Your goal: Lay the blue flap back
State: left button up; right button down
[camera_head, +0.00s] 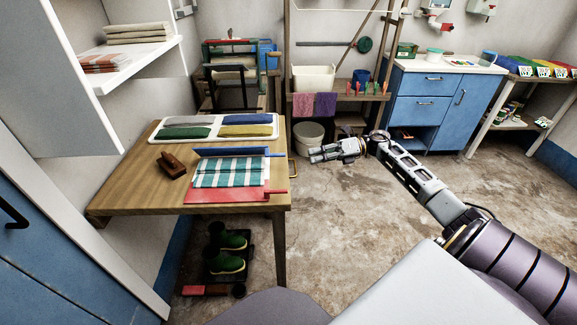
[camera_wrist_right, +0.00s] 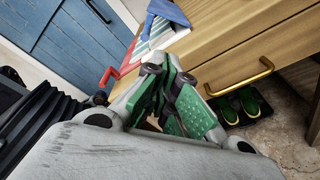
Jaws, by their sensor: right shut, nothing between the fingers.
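The blue flap (camera_head: 232,152) runs along the far edge of a green-and-white striped cloth (camera_head: 228,172) on the wooden table. It seems to stand up from the cloth, and it also shows at the top of the right wrist view (camera_wrist_right: 170,11). A red flap (camera_head: 228,195) with a side handle lies at the cloth's near edge. My right gripper (camera_head: 315,154) is shut and empty, off the table's right side and apart from the flap. Its fingers also show in the right wrist view (camera_wrist_right: 168,92). My left gripper is out of view.
A white tray (camera_head: 215,140) with folded coloured cloths lies behind the flap. A brown wooden block (camera_head: 172,166) sits at the left. A yellow drawer handle (camera_head: 293,168) sticks out from the table (camera_head: 130,197). A bucket (camera_head: 308,138) stands behind my gripper. Green boots (camera_head: 228,263) stand below.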

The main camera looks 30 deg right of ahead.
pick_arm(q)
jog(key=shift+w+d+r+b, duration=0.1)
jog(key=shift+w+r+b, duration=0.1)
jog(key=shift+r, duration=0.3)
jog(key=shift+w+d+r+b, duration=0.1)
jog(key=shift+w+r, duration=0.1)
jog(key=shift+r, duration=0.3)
pick_arm(e)
jog(key=shift+s+r+n+g, duration=0.4)
jog(key=shift+r+n+g, duration=0.25)
jog(key=shift+n, duration=0.1)
jog(key=shift+s+r+n+g, duration=0.4)
jog(key=shift+r+n+g, duration=0.1)
jog(key=shift+n+g, duration=0.2)
jog(key=shift+a, duration=0.15)
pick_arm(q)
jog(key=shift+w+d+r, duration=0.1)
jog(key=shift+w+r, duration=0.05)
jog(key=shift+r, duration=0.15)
pick_arm(e)
jog(key=x, duration=1)
jog(key=shift+f, duration=0.15)
jog(key=shift+w, duration=0.15)
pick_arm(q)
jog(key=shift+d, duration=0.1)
